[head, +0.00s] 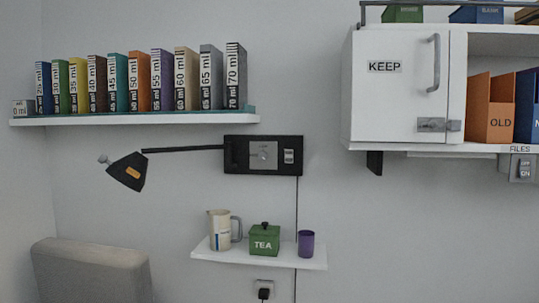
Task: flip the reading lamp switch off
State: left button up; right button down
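The black reading lamp (127,173) hangs at the left on a thin arm. The arm runs right to a black wall plate (235,168). The plate carries a grey panel with a round knob (263,154) and a small light switch piece (289,156) at its right. The switch piece is too small to tell its position. Another grey switch box (522,169), with small lettering that seems to read OFF and ON, hangs under the cabinet at the right edge. Neither of my grippers is in view.
A shelf (140,118) of several labelled books is above the lamp. A small shelf (210,255) below holds a jug (219,231), a green TEA box (264,241) and a purple cup (306,243). A white KEEP cabinet (390,100) juts out right. A chair back (90,270) stands lower left.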

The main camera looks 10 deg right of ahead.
aim_at(289, 153)
jog(key=i+j, duration=0.2)
jog(key=i, duration=0.25)
jog(key=i+j, duration=0.2)
jog(key=i, duration=0.2)
